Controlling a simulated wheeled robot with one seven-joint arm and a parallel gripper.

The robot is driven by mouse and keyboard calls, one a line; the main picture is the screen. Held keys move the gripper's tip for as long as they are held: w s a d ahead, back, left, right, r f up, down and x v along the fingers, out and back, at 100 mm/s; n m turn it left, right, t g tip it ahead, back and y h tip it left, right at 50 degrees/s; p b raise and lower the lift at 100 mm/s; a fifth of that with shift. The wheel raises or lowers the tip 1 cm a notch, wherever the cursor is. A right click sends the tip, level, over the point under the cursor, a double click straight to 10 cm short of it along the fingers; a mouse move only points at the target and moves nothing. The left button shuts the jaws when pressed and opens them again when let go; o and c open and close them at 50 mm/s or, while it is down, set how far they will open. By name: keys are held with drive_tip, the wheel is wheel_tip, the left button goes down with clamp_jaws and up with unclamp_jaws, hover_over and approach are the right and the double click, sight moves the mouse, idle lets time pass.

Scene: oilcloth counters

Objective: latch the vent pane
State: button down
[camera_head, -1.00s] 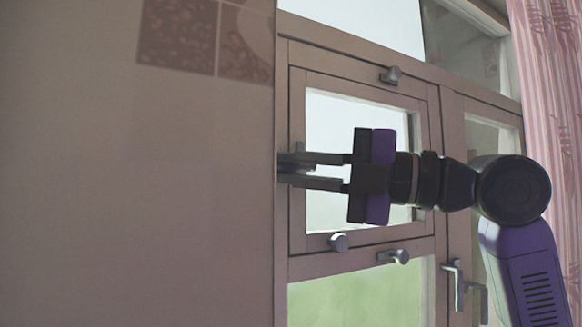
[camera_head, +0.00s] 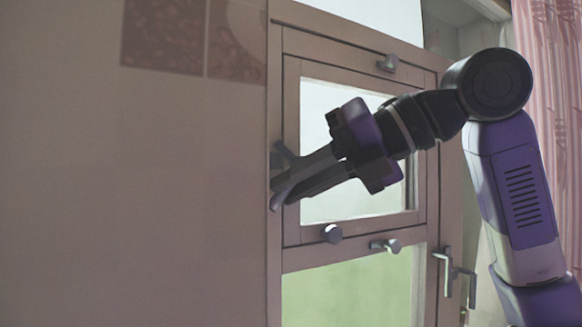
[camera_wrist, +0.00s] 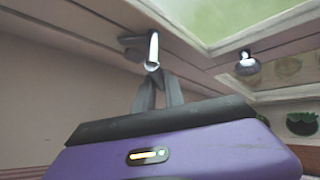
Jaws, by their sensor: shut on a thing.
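The vent pane (camera_head: 325,92) is a small glazed sash in a brown-pink frame, and it looks closed or nearly so against the frame. A grey turn handle (camera_head: 282,153) sits at its left edge, partly hidden by my fingers. It also shows in the wrist view (camera_wrist: 152,48), just past the fingertips. My gripper (camera_head: 284,186) comes in from the right and slants down to the left. It is shut on the handle; its fingers also show in the wrist view (camera_wrist: 157,92).
Lever handles (camera_head: 446,270) are at lower right. A plain wall (camera_head: 150,200) borders the left, and a pink curtain (camera_head: 548,90) hangs right.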

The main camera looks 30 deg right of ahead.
drive_tip(key=shift+d+f+n+g+h+p, duration=0.2)
drive_tip(key=shift+d+n+h+p, duration=0.4)
drive_tip(key=shift+h, duration=0.45)
drive_tip(key=shift+d+f+n+g+h+p, duration=0.1)
drive_tip(key=shift+d+n+g+h+p, duration=0.15)
drive_tip(key=shift+n+h+p, duration=0.5)
drive_tip(key=shift+d+f+n+g+h+p, duration=0.15)
drive_tip(key=shift+d+n+h+p, duration=0.35)
drive_tip(key=shift+h, duration=0.8)
drive_tip(key=c, duration=1.4)
unclamp_jaws()
drive_tip(key=shift+r, duration=0.1)
drive_tip(key=b+v, duration=0.1)
drive_tip(key=v, duration=0.6)
drive_tip(key=shift+s+r, duration=0.2)
drive_tip(key=shift+s, duration=0.1)
